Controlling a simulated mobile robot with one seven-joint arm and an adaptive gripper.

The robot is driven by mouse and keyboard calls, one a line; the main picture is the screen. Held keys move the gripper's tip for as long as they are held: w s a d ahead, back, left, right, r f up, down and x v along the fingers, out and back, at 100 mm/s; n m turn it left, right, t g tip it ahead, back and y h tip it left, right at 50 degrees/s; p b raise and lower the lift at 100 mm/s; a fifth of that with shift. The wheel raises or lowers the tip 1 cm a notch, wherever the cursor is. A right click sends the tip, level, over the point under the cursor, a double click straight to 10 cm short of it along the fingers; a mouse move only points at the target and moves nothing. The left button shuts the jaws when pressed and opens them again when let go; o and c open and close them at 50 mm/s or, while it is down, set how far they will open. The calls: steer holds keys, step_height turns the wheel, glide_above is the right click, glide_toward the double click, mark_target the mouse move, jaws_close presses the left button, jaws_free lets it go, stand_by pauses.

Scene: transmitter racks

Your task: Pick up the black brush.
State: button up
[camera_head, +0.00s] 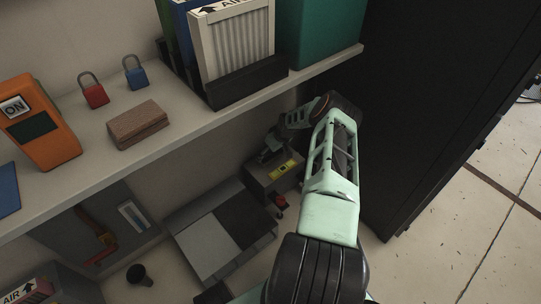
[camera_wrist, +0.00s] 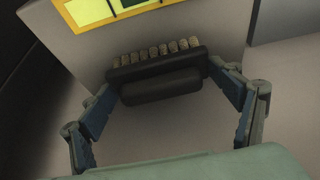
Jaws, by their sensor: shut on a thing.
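The black brush (camera_wrist: 158,86) shows in the wrist view as a dark bar with a row of several tan bristle tufts along its far edge. My gripper (camera_wrist: 161,80) has one finger at each end of the brush and is shut on it lengthwise. In the head view my gripper (camera_head: 268,152) is low under the shelf, beside the grey box with a yellow label (camera_head: 283,170). The brush cannot be made out clearly there. In the wrist view the box's yellow label (camera_wrist: 95,10) lies just beyond the bristles.
The shelf (camera_head: 120,165) above holds an orange device (camera_head: 38,122), two padlocks, a wood-brown block (camera_head: 138,124) and binders. A black rack (camera_head: 430,110) stands close right of my arm. Below are a grey and black panel (camera_head: 215,232) and a small red object (camera_head: 280,205).

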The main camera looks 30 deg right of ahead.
steer(key=shift+r, duration=0.55)
step_height(320, 180, up, 3)
steer(key=shift+f+p, duration=0.2)
steer(key=shift+p, duration=0.6)
steer(key=s+d+r+p, duration=0.1)
steer(key=s+r+p, duration=0.5)
steer(key=s, duration=0.8)
steer(key=shift+d+r, duration=0.4)
steer(key=shift+r, duration=1.25)
